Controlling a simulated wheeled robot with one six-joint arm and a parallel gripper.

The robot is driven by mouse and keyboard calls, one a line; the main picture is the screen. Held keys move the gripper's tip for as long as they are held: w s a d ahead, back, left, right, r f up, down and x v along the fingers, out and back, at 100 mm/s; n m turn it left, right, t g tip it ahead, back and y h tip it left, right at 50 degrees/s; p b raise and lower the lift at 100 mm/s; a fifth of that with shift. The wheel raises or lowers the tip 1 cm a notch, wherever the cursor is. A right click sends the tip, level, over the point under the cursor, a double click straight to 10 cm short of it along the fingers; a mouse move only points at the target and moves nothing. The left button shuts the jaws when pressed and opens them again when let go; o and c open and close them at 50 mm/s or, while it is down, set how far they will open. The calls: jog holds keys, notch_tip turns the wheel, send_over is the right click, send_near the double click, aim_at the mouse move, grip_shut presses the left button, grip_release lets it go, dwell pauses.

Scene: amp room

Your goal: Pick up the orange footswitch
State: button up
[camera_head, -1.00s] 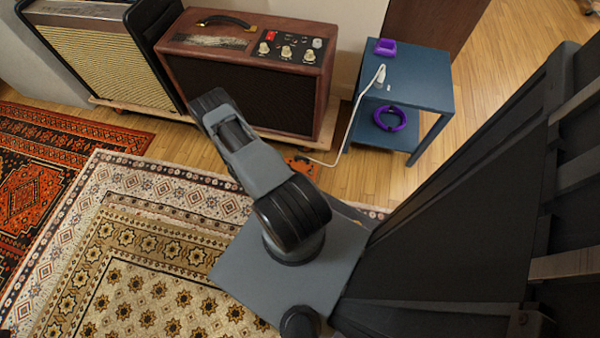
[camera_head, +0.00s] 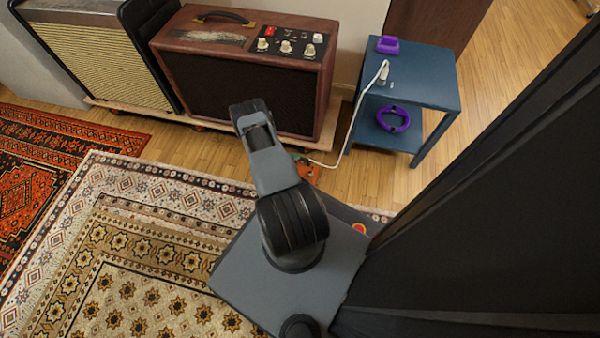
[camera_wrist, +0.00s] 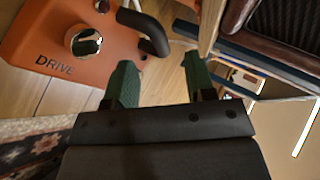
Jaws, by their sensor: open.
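The orange footswitch (camera_head: 313,173) lies on the wood floor in front of the brown amp, mostly hidden behind my arm in the head view. In the wrist view the orange footswitch (camera_wrist: 50,45) fills the upper left, with a round metal button, the word DRIVE and a dark curved plug at its right end. My gripper (camera_wrist: 161,80) shows two green fingers, spread apart with nothing between them. The left finger is close to the footswitch's right edge; I cannot tell if they touch.
A brown amp (camera_head: 245,85) on a low wooden platform stands behind the footswitch. A blue side table (camera_head: 425,85) with purple items is to the right. A white cable (camera_head: 350,125) runs from the table down to the floor. A patterned rug (camera_head: 150,220) covers the floor at left.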

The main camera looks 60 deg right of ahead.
aim_at(299, 165)
jog(key=shift+b+x, duration=0.8)
jog(key=shift+x, duration=1.2)
jog(key=shift+w, duration=0.1)
grip_shut()
